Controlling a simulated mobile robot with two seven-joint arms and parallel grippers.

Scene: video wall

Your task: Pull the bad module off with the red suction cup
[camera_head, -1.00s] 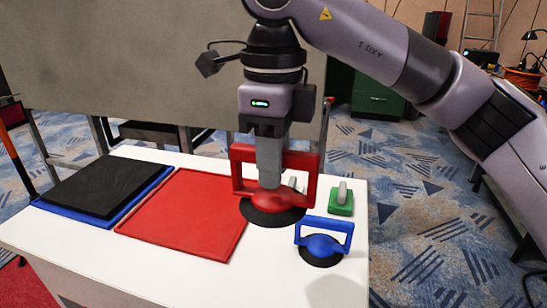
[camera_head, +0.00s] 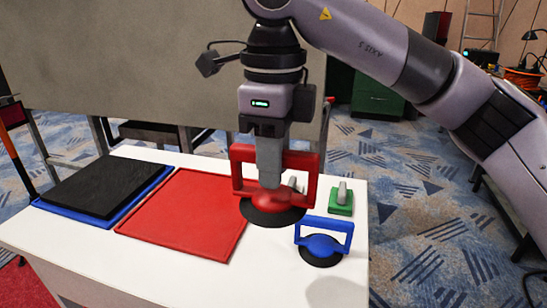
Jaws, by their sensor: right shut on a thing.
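The red suction cup (camera_head: 272,207) has a square red handle and a black disc. It stands upright on the white table, right of the red tray. My right gripper (camera_head: 270,178) points down and is shut on its handle. The fingers hide part of the handle. I cannot tell whether the disc is lifted off the table. A black module (camera_head: 105,185) lies flat on a blue tray (camera_head: 52,208) at the left. I cannot tell whether it is the bad one. My left gripper is not in view.
A blue suction cup (camera_head: 322,248) stands in front and to the right, and a small green tool (camera_head: 341,200) lies behind it. The red tray (camera_head: 185,215) is empty. A large grey panel (camera_head: 140,60) stands behind the white table (camera_head: 150,262).

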